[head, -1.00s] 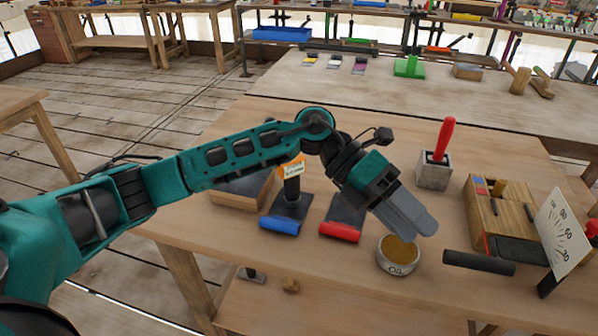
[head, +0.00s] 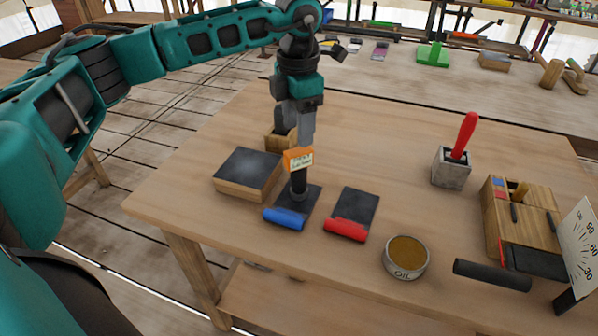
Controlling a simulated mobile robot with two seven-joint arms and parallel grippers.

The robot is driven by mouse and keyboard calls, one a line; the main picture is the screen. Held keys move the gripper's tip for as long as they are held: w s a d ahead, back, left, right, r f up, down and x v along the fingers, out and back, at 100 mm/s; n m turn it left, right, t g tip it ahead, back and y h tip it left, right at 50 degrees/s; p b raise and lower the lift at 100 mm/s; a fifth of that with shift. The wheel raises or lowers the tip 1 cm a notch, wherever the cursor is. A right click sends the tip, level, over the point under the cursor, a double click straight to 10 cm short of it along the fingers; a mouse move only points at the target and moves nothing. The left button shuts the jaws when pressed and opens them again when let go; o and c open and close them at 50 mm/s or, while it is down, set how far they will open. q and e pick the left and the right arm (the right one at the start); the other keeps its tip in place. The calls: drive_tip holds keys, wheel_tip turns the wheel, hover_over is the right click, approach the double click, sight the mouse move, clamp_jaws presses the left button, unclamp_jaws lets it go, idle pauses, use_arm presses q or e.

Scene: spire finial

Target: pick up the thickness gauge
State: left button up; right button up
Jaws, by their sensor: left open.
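A black upright piece with an orange labelled top (head: 298,160) stands on the dark plate of a blue-handled tool (head: 285,218). I take it for the thickness gauge, but its label is too small to read. My left gripper (head: 295,132) is open, with its fingers pointing down just above the orange top in the picture. I cannot tell whether they touch it. The fingers partly hide a small wooden block (head: 274,143) behind. My right gripper is out of view.
A dark-topped block (head: 247,172) lies left, a red-handled tool (head: 347,229) right. Further right are an oil tin (head: 407,258), a black bar (head: 491,274), a holder with a red handle (head: 451,169), a wooden box (head: 523,207) and an angle dial (head: 582,247). The table's back middle is clear.

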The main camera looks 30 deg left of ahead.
sight(299, 150)
use_arm(q)
wheel_tip(299, 150, down, 7)
drive_tip(key=shift+d+r, duration=0.1)
drive_tip(key=shift+r, duration=0.1)
idle(0.3)
clamp_jaws()
idle(0.4)
